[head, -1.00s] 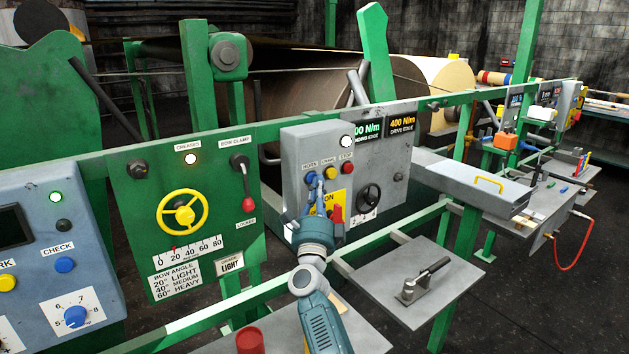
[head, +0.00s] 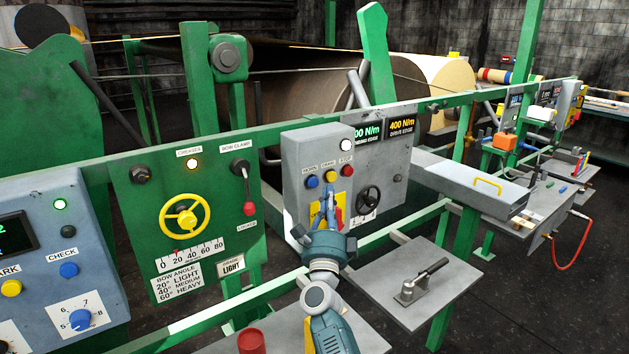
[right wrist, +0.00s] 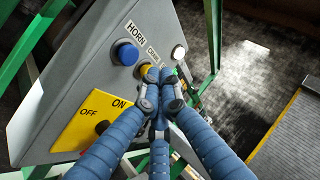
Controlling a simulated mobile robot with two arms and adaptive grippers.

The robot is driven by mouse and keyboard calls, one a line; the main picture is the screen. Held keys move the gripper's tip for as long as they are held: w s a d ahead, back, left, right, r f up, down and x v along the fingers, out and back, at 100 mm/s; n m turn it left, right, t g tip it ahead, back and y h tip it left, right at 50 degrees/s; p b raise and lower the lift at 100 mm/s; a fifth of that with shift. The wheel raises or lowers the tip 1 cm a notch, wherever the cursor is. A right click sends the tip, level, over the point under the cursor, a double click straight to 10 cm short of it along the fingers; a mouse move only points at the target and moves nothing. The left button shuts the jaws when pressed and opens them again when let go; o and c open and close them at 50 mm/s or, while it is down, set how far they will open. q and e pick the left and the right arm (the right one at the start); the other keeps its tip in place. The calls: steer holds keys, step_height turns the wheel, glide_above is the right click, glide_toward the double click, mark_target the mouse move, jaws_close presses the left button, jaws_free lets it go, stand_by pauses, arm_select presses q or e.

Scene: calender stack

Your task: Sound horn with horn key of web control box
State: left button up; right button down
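The grey web control box (head: 300,205) is mounted on the green rail in the middle of the head view. Its blue horn key (head: 312,181) is uncovered, left of a yellow key (head: 330,176) and a red key (head: 347,171). In the right wrist view the horn key (right wrist: 126,53) sits below its HORN label. My right gripper (head: 326,196) is in front of the box, below the keys. Its blue fingers are together and empty. In the wrist view the fingertips (right wrist: 158,78) partly cover the yellow key, right of the horn key. My left gripper is not in view.
A green panel with a yellow handwheel (head: 185,215) stands left. A grey shelf with a clamp (head: 422,283) is at lower right.

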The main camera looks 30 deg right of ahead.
steer(key=shift+s+d+p, duration=0.1)
steer(key=shift+s+p, duration=0.25)
steer(key=shift+s, duration=0.85)
